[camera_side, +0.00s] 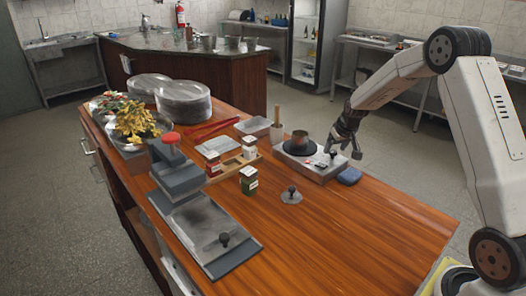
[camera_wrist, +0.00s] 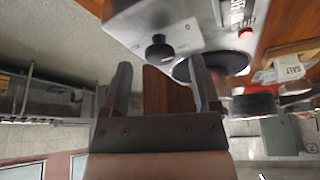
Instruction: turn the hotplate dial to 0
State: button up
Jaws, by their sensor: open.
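In the wrist view my gripper (camera_wrist: 161,68) is open and empty, with the dial ahead between the fingertips, apparently untouched.
A red button or lamp (camera_wrist: 245,33) sits on the hotplate face. The table's front right is clear.

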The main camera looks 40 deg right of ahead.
aim_at(338, 164)
jog(key=d+v, duration=0.1)
jog(key=v, duration=0.5)
jog(key=shift+s+a+r, duration=0.2)
jog(key=shift+a+r, duration=0.15)
jog(key=shift+a, duration=0.15)
jog(key=s+a+f+n+y, duration=0.1)
jog(key=s+a+f+n, duration=0.1)
jog(key=s+a, duration=0.7)
jog(key=s+a+f+n+g, duration=0.1)
jog(key=s+a+f+n, duration=0.1)
jog(key=s+a, duration=0.7)
jog(key=a, duration=0.7)
jog(key=shift+s+f+g+y, duration=0.25)
jog(key=shift+s+g+y, duration=0.05)
jog(key=shift+y, duration=0.1)
